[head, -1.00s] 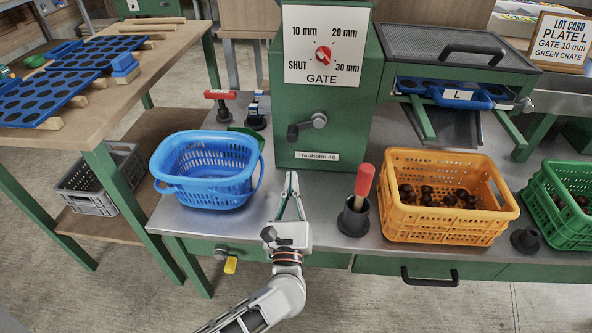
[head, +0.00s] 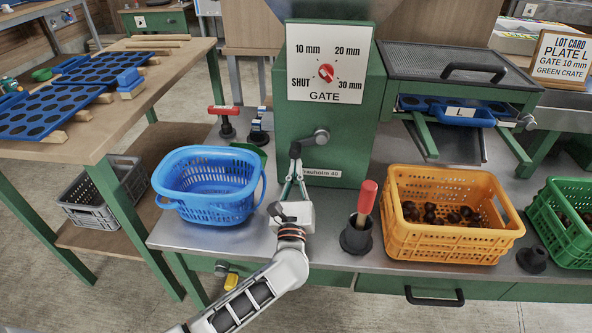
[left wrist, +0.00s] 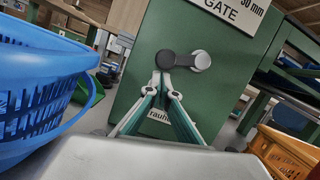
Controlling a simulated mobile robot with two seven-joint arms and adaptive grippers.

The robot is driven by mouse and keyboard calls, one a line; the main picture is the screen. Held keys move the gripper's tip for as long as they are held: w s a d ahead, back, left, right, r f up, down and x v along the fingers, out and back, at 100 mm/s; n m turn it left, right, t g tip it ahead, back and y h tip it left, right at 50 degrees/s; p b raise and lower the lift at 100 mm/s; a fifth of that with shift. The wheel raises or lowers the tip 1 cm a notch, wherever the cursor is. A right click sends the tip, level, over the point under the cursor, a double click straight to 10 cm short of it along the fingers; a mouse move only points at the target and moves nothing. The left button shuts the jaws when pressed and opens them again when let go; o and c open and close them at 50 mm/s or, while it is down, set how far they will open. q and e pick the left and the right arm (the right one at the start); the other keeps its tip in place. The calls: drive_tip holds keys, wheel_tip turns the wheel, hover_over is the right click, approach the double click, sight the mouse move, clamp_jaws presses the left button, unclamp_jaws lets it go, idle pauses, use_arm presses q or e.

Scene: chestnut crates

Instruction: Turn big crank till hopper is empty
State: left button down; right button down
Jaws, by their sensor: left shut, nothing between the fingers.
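The crank (head: 310,142) is on the front of the green machine (head: 345,115), below the gate dial (head: 326,72). It has a grey round end and a dark knob, which lies to the lower left in the head view. My left gripper (head: 294,162) is shut and empty, its tips just below the dark knob. In the left wrist view the crank (left wrist: 184,59) is straight ahead, and the fingertips (left wrist: 161,79) are at or just under the knob; I cannot tell whether they touch. The hopper's inside is not in view. My right gripper is not in view.
A blue basket (head: 207,205) stands close left of my left arm. A red-handled tool (head: 367,195) sits in a dark holder to the right. An orange crate (head: 450,247) and a green crate (head: 577,250) hold brown chestnuts.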

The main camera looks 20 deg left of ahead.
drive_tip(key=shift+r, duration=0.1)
use_arm(q)
drive_tip(key=shift+a+r+m+p, duration=0.25)
drive_tip(key=shift+r+m+p, duration=0.15)
drive_tip(key=shift+m, duration=0.3)
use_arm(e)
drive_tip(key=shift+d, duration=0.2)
use_arm(q)
drive_tip(key=shift+r+h, duration=0.1)
drive_tip(key=shift+h, duration=0.2)
